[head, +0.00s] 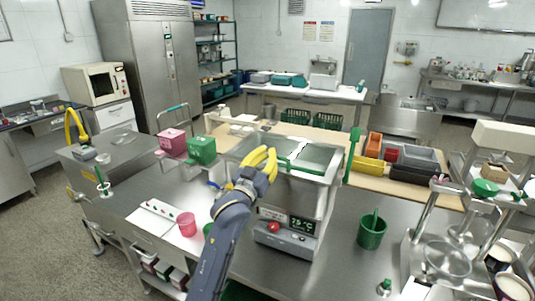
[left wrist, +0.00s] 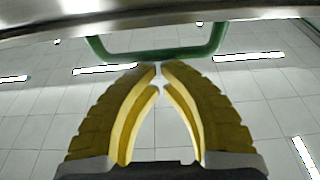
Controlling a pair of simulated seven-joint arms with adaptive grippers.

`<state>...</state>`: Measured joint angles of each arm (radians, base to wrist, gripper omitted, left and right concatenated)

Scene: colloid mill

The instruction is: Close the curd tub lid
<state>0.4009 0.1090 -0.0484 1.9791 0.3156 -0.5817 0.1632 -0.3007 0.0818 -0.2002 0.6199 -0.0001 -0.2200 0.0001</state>
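The curd tub appears to be the steel box (head: 328,200) on the counter, with glass panels (head: 318,155) on top and a 75 °C display on its front. I cannot tell how far its lid is raised. My left gripper (head: 271,160) is over the tub's front left side, beside a green bar. In the left wrist view, a green U-shaped handle (left wrist: 100,51) hangs from a steel edge (left wrist: 60,24). The yellow fingertips of my left gripper (left wrist: 161,66) nearly meet at its bar, with nothing clearly between them. My right gripper is not in view.
A control box (head: 285,240) stands before the tub. A green bucket (head: 371,232) is to the right, a pink cup (head: 187,224) to the left. Pink (head: 172,141) and green (head: 201,150) boxes stand behind left. Glass-and-steel equipment (head: 448,257) fills the right. Some counter in front is bare.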

